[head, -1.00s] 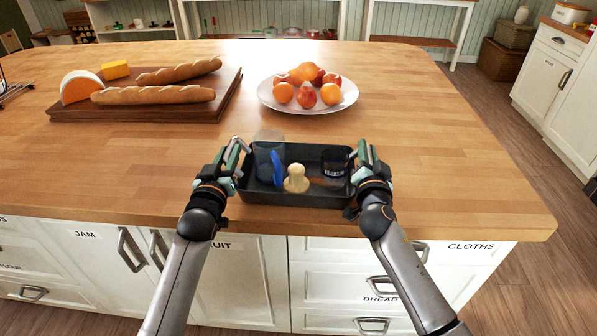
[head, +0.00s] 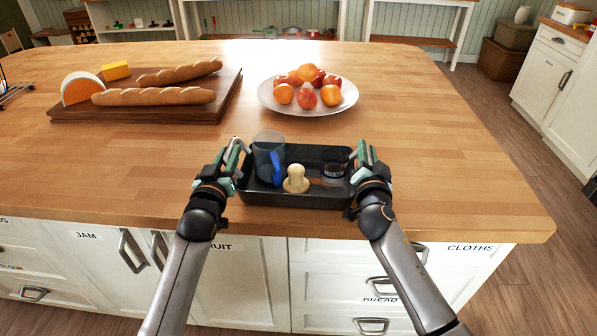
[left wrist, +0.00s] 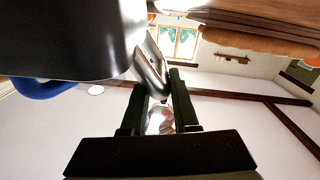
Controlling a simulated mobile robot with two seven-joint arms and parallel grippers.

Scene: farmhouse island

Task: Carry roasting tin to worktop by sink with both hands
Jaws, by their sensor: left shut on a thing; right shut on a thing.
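The dark roasting tin (head: 297,201) is at the near edge of the wooden island, in the middle of the head view. It holds a clear jug with a blue handle (head: 268,158), a pale wooden knobbed thing (head: 296,178) and a small labelled jar (head: 333,172). My left gripper (head: 236,160) is shut on the tin's left handle. The left wrist view shows its fingers (left wrist: 160,95) closed around a shiny metal handle. My right gripper (head: 364,160) is shut at the tin's right end; its handle is mostly hidden. I cannot tell whether the tin touches the worktop.
A wooden board (head: 150,112) with two baguettes and cheese lies at the back left. A white plate of fruit (head: 308,105) stands behind the tin. The worktop right of the tin is clear. A white cabinet (head: 556,85) stands across the floor at right.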

